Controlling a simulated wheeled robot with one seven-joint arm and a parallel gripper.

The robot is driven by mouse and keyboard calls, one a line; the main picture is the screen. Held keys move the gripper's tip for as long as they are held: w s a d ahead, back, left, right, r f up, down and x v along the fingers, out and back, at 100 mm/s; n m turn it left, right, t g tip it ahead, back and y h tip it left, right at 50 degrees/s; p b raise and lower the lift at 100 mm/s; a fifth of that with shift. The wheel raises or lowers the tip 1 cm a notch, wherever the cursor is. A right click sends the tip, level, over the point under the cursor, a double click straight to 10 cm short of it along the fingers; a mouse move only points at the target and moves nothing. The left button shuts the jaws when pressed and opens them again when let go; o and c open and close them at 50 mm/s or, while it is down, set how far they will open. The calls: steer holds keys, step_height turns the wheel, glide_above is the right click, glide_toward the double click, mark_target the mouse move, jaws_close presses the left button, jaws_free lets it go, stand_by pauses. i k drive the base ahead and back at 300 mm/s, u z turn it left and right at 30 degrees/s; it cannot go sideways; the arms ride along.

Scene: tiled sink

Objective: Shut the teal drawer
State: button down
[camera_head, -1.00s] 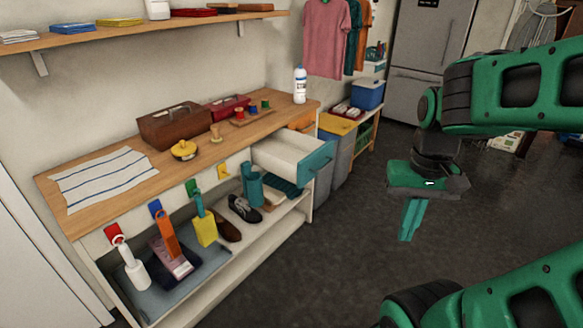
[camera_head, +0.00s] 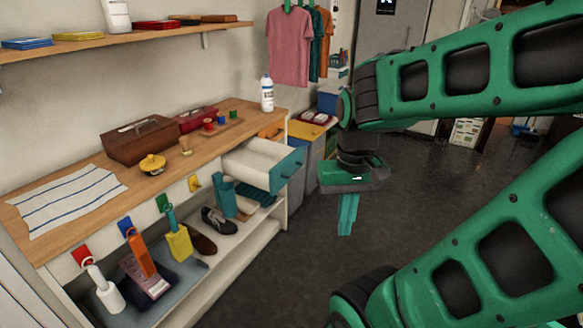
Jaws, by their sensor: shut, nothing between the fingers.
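The teal drawer (camera_head: 287,171) stands pulled open from the wooden counter's right end. Its front is teal with a dark handle, and its white inside is empty as far as I see. My gripper (camera_head: 347,215) points down over the floor, to the right of the drawer front and apart from it. Its teal fingers are together, with nothing between them.
The wooden counter (camera_head: 85,180) carries a striped cloth, a brown box, a yellow pot and a white bottle (camera_head: 267,93). Grey bins (camera_head: 303,160) stand behind the drawer. The dark floor around my gripper is clear.

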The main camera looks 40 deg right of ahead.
mark_target(268, 166)
steer(key=i, duration=0.9)
steer(key=z, duration=0.1)
